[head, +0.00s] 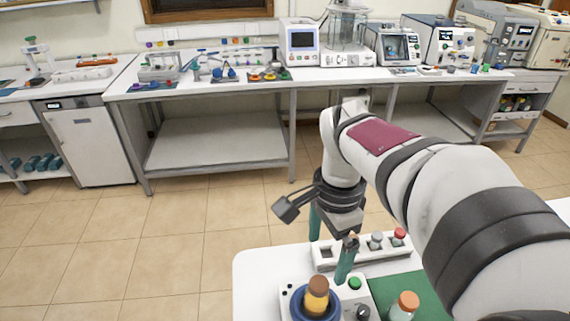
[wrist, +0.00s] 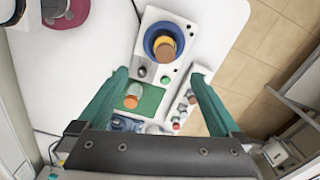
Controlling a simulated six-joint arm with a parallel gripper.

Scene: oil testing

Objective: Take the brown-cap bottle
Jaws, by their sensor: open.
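The brown-cap bottle (head: 317,297) stands in a blue round holder (head: 300,310) on a white device at the front of the table; its body is amber. In the wrist view the brown-cap bottle (wrist: 164,47) is seen from above, beyond my fingertips and roughly between their lines. My gripper (head: 330,257) has teal fingers spread apart and empty. It is behind and above the bottle in the head view, and not touching it. In the wrist view my gripper (wrist: 160,73) is open over the device's near part.
An orange-cap bottle (head: 406,305) stands on a green mat (head: 430,307). A white rack (head: 330,258) behind holds small bottles with grey and red caps. The device (wrist: 188,22) has a green button and dark knob. Lab benches stand far back across open floor.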

